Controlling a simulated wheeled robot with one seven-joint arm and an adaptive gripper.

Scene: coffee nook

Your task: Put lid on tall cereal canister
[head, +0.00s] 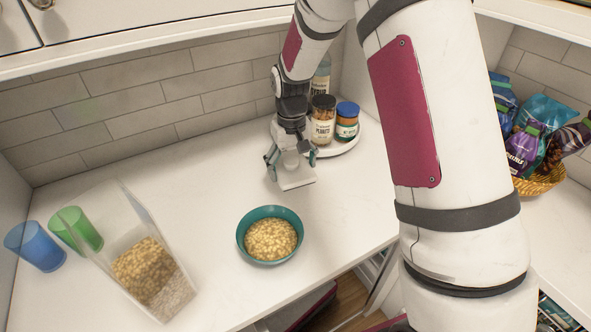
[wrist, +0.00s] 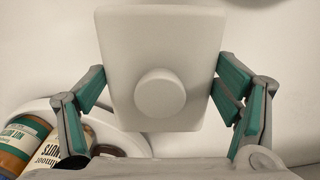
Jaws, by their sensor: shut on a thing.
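The tall clear cereal canister (head: 150,268) stands at the left of the counter, its top uncovered, with cereal in its lower part. A white rectangular lid with a round knob (head: 298,183) is at my gripper (head: 290,160), left of the turntable. In the wrist view the lid (wrist: 195,55) lies between the two teal-padded fingers of my gripper (wrist: 165,85), which is shut on it, with a finger at each side edge. I cannot tell whether the lid touches the counter.
A teal bowl of cereal (head: 249,254) sits between the canister and the lid. Blue (head: 35,247) and green (head: 75,232) cups stand beside the canister. A white turntable (head: 343,149) holds jars behind my gripper. A basket of snack bags (head: 541,183) is at the right. The back-left counter is clear.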

